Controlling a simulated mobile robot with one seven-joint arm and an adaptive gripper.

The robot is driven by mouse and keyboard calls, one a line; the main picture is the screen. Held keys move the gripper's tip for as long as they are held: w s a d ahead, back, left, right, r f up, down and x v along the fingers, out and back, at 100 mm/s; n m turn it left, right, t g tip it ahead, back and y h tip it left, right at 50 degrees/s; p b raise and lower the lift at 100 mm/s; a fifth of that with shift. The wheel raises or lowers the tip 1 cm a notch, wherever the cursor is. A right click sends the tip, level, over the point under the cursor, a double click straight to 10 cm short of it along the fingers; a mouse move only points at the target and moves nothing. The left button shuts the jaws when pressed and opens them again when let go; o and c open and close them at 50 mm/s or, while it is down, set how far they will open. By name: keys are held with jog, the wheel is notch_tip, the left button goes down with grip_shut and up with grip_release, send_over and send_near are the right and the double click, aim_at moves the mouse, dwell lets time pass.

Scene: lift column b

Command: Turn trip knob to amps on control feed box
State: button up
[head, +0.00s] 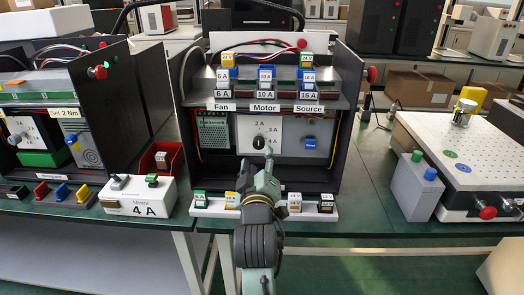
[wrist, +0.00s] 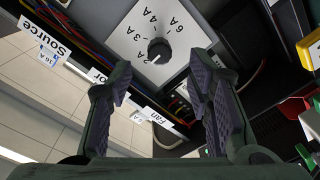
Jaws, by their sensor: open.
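The control feed box (head: 345,150) is a dark open-fronted case in the middle of the head view, with Fan, Motor and Source labels. Its white panel (head: 285,148) carries the black round trip knob (head: 259,142) with amp marks around it. In the wrist view the knob (wrist: 160,50) sits among marks 2 A, 3 A, 4 A and 6 A; its pale mark seems to lie near 2 A. My gripper (head: 258,173) is in front of the panel, just below the knob. In the wrist view my gripper (wrist: 160,82) is open and empty, its fingers apart from the knob.
A blue knob (head: 310,142) is on the same panel to the right. A block marked Motor 4 A (head: 140,197) stands at left. A strip of small colored modules (head: 325,205) lies before the box. Another box (head: 130,95) stands left, a perforated white plate (head: 465,150) right.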

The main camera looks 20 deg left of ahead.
aim_at(259, 145)
jog(key=p+x, duration=0.2)
jog(key=x, duration=0.5)
jog(key=shift+w+r, duration=0.15)
jog(key=shift+w, duration=0.05)
jog(key=shift+w+a+p, duration=0.15)
jog(key=shift+w+p, duration=0.15)
jog(key=shift+w, duration=0.2)
jog(key=shift+c, duration=0.5)
grip_shut()
